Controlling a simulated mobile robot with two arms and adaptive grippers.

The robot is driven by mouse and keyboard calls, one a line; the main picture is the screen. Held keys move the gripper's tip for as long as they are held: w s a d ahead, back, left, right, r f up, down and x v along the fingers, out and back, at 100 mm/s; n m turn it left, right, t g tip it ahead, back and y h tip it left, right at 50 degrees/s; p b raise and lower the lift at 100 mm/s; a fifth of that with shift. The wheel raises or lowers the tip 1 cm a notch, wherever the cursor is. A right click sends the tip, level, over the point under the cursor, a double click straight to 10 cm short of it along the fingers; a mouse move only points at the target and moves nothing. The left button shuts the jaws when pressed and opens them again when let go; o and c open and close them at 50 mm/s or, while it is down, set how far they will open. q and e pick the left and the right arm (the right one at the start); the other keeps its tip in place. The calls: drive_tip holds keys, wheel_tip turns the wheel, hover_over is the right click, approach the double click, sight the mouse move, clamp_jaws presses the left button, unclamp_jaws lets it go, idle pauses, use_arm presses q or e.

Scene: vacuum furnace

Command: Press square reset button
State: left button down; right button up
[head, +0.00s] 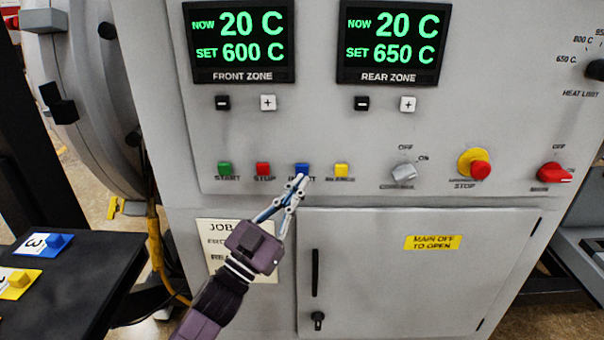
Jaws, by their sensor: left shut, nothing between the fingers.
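The square blue button (302,168), its label partly covered and ending in T, sits in a row on the grey furnace panel (320,130). To its left are the green START button (225,168) and red STOP button (263,169); to its right is a yellow button (341,170). My left gripper (299,179) is shut and empty. Its fingertips lie just below the blue button in the head view and cover part of its label; I cannot tell whether they touch it. My right gripper is not in view.
A red-and-yellow stop knob (480,170), a grey rotary switch (404,172) and a red switch (554,172) stand out at the right. A cabinet door (400,280) is below. A dark table (75,285) with blue and yellow pieces stands at lower left.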

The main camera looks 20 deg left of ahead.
sight(308, 166)
use_arm(q)
drive_tip(key=shift+w+a, duration=0.25)
drive_tip(key=shift+w, duration=0.5)
drive_tip(key=shift+w, duration=0.1)
idle(0.9)
drive_tip(key=shift+w+a, duration=0.1)
drive_tip(key=shift+w, duration=0.2)
drive_tip(key=shift+w+a, duration=0.15)
drive_tip(key=shift+w, duration=0.3)
idle(0.8)
drive_tip(key=shift+s, duration=0.15)
drive_tip(key=shift+s+d, duration=0.25)
drive_tip(key=shift+s, duration=0.5)
drive_tip(key=shift+p, duration=0.3)
